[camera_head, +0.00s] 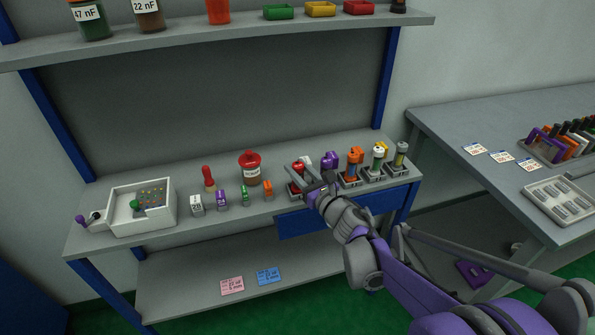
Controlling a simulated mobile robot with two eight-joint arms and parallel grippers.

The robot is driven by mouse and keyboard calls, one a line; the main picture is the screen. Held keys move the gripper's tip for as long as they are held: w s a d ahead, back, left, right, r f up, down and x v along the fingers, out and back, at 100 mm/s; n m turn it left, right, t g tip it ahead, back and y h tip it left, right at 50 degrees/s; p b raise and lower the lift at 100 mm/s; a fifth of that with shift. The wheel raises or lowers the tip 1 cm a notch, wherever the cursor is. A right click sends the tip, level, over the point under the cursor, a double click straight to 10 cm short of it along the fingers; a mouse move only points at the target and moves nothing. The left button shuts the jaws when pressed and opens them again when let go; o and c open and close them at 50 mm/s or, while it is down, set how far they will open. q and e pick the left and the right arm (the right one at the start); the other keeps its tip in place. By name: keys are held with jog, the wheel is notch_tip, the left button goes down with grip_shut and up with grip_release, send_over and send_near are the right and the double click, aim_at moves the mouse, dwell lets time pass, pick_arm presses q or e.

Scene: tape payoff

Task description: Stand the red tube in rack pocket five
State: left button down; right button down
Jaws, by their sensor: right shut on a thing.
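The red tube (298,166) is at the back of the bench, right of centre, between the fingers of my right gripper (303,173). My right gripper is shut on it, and the fingers hide most of its lower part. A row of dark rack pockets (352,183) runs along the bench to the right. The left end of the row is partly behind my gripper, and I cannot tell whether the red tube's foot is in a pocket. My left gripper is out of view.
A white box (121,196) stands at the bench's left end. Small coloured parts, a red-handled item (208,179) and a red-lidded jar (250,168) stand mid-bench. A shelf (200,36) with jars and trays hangs above. A second table (455,130) is at right.

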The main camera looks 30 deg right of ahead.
jog(key=c, duration=0.5)
grip_release()
